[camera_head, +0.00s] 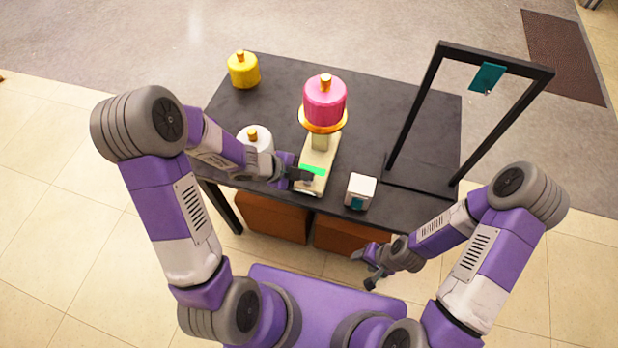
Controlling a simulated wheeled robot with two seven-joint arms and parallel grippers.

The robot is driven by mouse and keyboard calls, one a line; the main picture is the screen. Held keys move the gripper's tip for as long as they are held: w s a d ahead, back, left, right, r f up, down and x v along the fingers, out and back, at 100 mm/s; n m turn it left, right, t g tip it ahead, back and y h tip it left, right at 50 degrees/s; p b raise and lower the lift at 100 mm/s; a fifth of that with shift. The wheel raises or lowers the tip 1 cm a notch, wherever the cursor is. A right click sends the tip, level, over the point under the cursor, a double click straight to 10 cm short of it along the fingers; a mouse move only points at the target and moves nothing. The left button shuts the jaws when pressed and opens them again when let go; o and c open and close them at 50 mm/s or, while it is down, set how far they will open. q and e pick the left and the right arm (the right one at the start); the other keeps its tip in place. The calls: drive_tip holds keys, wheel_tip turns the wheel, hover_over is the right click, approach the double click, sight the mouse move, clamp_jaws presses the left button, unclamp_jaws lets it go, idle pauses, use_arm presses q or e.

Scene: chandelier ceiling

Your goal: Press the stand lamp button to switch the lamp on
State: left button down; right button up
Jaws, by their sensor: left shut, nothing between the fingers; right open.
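The stand lamp has a pink shade (325,103) with a gold knob and gold rim, on a long cream base (319,152) on the dark table. A green button (313,170) lies on the near part of the base. My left gripper (305,175) is shut and empty, with its tips at the left edge of the green button. I cannot tell whether they touch it. No clear glow shows from the shade. My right gripper (369,270) is open and empty in front of the table's near edge.
The dark table (385,115) also holds a yellow lidded jar (243,70), a white lidded jar (259,139) partly behind my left arm, a small white box (360,190) and a black frame (433,70) with a hanging teal piece (487,78). Brown boxes (272,219) sit below.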

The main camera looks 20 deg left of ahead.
use_arm(q)
drive_tip(key=shift+f, duration=0.1)
idle(0.3)
drive_tip(key=shift+f+b, duration=0.35)
drive_tip(key=shift+f, duration=0.05)
drive_tip(key=shift+r, duration=0.15)
drive_tip(key=shift+r+p, duration=0.35)
drive_tip(key=shift+p, duration=0.25)
wheel_tip(320, 180, up, 6)
drive_tip(key=p, duration=0.6)
